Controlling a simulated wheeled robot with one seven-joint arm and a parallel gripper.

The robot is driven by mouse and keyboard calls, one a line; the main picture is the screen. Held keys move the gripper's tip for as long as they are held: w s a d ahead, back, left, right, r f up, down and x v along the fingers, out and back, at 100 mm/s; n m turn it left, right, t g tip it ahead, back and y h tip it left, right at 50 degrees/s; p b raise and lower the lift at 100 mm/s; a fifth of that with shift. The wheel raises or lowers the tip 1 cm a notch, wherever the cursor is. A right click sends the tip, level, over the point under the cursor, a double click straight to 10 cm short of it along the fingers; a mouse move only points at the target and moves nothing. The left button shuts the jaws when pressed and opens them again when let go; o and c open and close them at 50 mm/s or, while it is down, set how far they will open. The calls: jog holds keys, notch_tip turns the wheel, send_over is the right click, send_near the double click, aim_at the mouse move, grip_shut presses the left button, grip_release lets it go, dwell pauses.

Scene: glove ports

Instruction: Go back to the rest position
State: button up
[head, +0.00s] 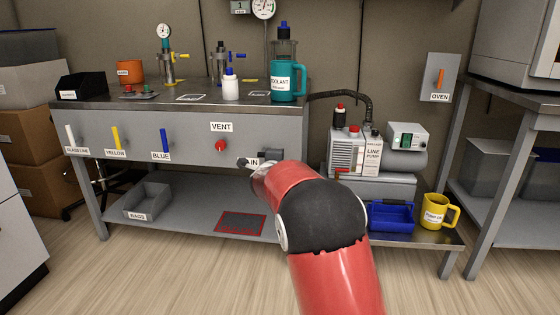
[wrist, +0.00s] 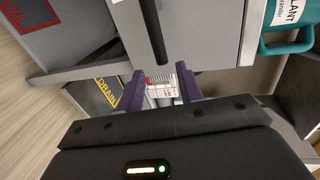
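My red arm reaches forward to the front panel of the bench (head: 190,135) in the head view, its end near the IN label (head: 253,162). The arm hides most of my gripper there. In the wrist view my gripper (wrist: 160,88) shows two dark purple fingers standing apart, with nothing held between them. A small white and grey object with a red part (wrist: 160,84) shows beyond the gap; I cannot tell what it is.
A teal coolant jug (head: 287,82) and a white bottle (head: 230,88) stand on the bench top. The panel carries a red vent knob (head: 221,146) and coloured levers. A line pump (head: 353,152), blue tray (head: 391,217) and yellow mug (head: 435,213) stand right. The floor in front is clear.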

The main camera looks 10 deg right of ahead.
jog(key=shift+s+a+r, duration=0.1)
jog(key=shift+s+a, duration=0.05)
jog(key=shift+s, duration=0.25)
jog(key=s+a+r+n+g+y+p, duration=0.1)
jog(key=s+r+n+y+p, duration=0.1)
jog(key=s+r+n, duration=0.35)
jog(key=s+a+r+n+g+y+p, duration=0.1)
jog(key=s+r+n+y+p, duration=0.2)
jog(key=s, duration=0.6)
jog(key=s+a+r+n+g+y+p, duration=0.1)
jog(key=s+r+n+y+p, duration=0.1)
jog(key=s+r+n, duration=0.45)
jog(key=s+d+f+n+g+p, duration=0.1)
jog(key=s+f+n+g, duration=0.1)
jog(key=s, duration=0.7)
jog(key=s+d+f+n+g+h+p, duration=0.1)
jog(key=s+d+f+n+g+p, duration=0.1)
jog(key=s, duration=0.8)
jog(key=s+d+f+n+g+h+p, duration=0.1)
jog(key=s+d+f+n+g, duration=0.1)
jog(key=s, duration=0.8)
jog(key=shift+f+n+p, duration=0.35)
jog(key=shift+f+n, duration=0.05)
jog(key=shift+f, duration=0.3)
